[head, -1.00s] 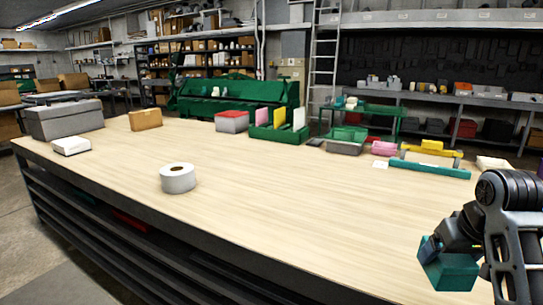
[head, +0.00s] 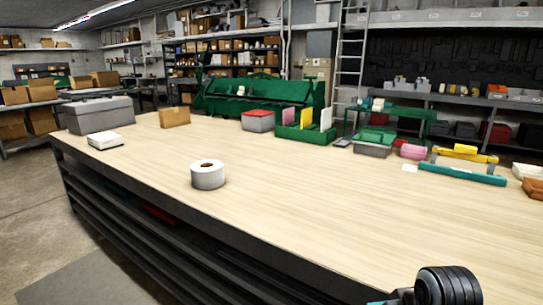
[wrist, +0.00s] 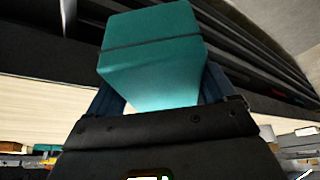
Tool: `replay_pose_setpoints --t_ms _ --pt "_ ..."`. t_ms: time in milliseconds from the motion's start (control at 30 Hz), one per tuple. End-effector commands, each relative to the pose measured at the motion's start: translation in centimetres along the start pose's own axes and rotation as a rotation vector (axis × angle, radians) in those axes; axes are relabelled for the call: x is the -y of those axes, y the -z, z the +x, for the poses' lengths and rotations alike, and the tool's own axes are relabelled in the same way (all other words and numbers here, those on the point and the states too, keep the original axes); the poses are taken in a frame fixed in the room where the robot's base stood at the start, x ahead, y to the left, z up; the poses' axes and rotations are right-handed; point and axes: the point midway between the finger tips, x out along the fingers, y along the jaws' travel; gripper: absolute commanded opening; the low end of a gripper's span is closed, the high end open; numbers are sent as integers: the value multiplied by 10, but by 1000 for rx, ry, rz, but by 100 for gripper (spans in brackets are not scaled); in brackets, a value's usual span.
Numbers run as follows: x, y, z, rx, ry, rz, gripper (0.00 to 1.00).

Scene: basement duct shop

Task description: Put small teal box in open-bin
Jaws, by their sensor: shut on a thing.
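The small teal box (wrist: 152,50) fills the upper middle of the wrist view, with a dark line across it. My gripper (wrist: 160,92) is shut on it, one dark blue finger at each side. In the head view only a sliver of teal shows at the bottom edge beside my wrist, and the fingers are out of frame. A grey open-topped bin (head: 372,151) stands at the back right of the worktable, with green at its top; I cannot tell if it is the open-bin. My gripper is far in front of it.
The wooden worktable (head: 300,200) is largely clear in the middle. A white tape roll (head: 208,175) stands left of centre. A green divider rack (head: 305,134), a red-topped grey box (head: 258,121), a pink item (head: 413,152) and a teal bar (head: 462,174) line the back.

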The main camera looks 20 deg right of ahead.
Motion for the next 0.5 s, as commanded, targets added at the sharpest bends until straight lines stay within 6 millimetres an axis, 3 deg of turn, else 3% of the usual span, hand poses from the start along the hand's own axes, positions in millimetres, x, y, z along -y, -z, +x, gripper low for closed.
replay_pose_setpoints --t_ms 33,200,333,500 --pt "25 -11 16 8 18 -39 41" --pt "90 -35 60 5 58 -140 41" --pt "124 -47 84 3 79 -195 41" --pt "149 -55 100 0 95 -230 41"
